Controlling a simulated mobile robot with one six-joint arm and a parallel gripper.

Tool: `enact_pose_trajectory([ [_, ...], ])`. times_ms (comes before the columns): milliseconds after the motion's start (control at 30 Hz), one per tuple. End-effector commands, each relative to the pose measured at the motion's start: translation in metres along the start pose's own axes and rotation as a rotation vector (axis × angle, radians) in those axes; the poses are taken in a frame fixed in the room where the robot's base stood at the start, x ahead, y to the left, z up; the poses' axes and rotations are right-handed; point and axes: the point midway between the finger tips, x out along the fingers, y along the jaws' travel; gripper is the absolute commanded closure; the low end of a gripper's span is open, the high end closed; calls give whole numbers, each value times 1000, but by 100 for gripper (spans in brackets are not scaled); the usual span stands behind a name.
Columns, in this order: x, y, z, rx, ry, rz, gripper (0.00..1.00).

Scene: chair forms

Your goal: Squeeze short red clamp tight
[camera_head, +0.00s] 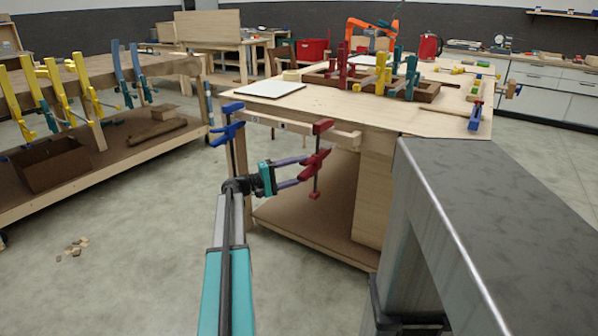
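A short red clamp (317,162) sits upright on the wooden strip at the front edge of the near table. Its upper jaw is above the strip, and its handle and bar hang below. My gripper (304,168) comes from the left, at the height of the clamp's handle. Its two purple fingers are apart, one above the other, and their tips meet the red handle in the picture. Whether they press on it I cannot tell. A blue clamp (227,131) sits on the same strip, to the left above my wrist.
The table (335,108) bears a white board (270,89) and a wooden tray with several coloured clamps. A grey metal-topped bench (500,210) stands close on the right. A workbench with yellow and blue clamps is at left. Open floor lies between.

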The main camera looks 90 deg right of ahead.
Motion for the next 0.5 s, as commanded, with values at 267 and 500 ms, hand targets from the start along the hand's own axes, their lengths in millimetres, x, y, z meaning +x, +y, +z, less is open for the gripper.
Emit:
enact_pose_trajectory([
  [267,5,0,0,1,-1,2,43],
  [500,12,-2,-1,1,0,2,43],
])
